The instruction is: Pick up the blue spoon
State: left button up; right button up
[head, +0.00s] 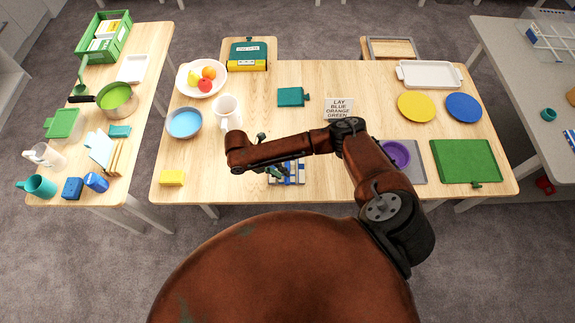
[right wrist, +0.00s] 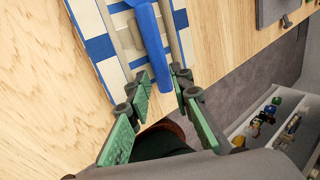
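The blue spoon (right wrist: 152,45) shows in the right wrist view as a long blue handle pointing down toward my fingers. Its bowl is out of that frame. It lies over a blue-and-white checked cloth, with a grey rod-like piece on each side of it. My right gripper (right wrist: 164,97) is open, its green-padded fingers apart on either side of the handle's lower end, with no visible grip on it. In the head view my right arm covers most of the cloth (head: 297,181), and I cannot make out the spoon there. My left gripper is not in view.
On the wooden table a yellow block (head: 172,178) and a white mug (head: 227,112) stand to the left. A purple bowl (head: 397,154) on a grey mat and a green board (head: 466,162) are to the right. The table's front edge is close to the cloth.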

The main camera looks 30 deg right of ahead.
jog(key=x, duration=0.3)
jog(key=shift+s, duration=0.15)
grip_shut()
jog(key=shift+r, duration=0.1)
